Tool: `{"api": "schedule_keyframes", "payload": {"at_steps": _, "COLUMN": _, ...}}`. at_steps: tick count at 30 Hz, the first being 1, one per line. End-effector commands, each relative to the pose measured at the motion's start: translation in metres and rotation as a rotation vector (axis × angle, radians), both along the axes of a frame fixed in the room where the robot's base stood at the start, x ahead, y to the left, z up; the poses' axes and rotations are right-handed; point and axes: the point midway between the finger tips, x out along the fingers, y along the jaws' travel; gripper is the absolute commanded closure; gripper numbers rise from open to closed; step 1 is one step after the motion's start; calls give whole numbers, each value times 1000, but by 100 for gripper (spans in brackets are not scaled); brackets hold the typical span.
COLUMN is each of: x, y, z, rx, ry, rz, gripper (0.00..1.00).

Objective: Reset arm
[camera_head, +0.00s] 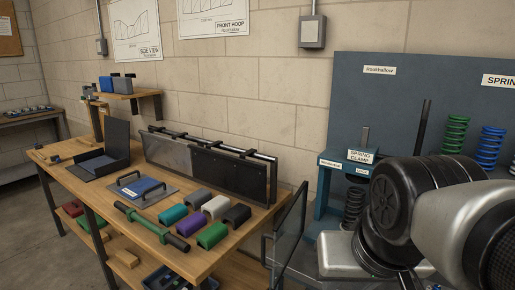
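My arm shows large at the lower right as silver and black links, close to the camera. My gripper is not in view, so I cannot see its fingers or whether it holds anything. The arm hides part of the blue spring stand (353,87) and the lower right of the scene.
A wooden bench (84,188) at left holds a green-and-black bar (150,225), coloured blocks (212,235), a handled plate (140,188) and an open dark box (99,166). A glass panel (290,236) stands between bench and arm. Springs (455,134) stand at right.

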Motion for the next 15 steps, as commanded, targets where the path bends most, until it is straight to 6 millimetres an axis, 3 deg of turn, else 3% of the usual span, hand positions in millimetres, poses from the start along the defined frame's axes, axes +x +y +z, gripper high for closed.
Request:
{"api": "schedule_keyframes", "payload": {"at_steps": 2, "x": -12, "y": -5, "z": -13, "rx": -24, "ry": -36, "rz": 53, "gripper": 72}}
{"api": "schedule_keyframes", "payload": {"at_steps": 4, "x": -11, "y": -4, "z": 14, "rx": -26, "ry": -36, "rz": 63, "gripper": 72}}
{"api": "schedule_keyframes", "payload": {"at_steps": 11, "x": -11, "y": -4, "z": 64, "rx": -26, "ry": -32, "rz": 61, "gripper": 72}}
{"api": "schedule_keyframes", "payload": {"at_steps": 15, "x": -10, "y": -4, "z": 103, "rx": -26, "ry": -32, "rz": 61, "gripper": 72}}
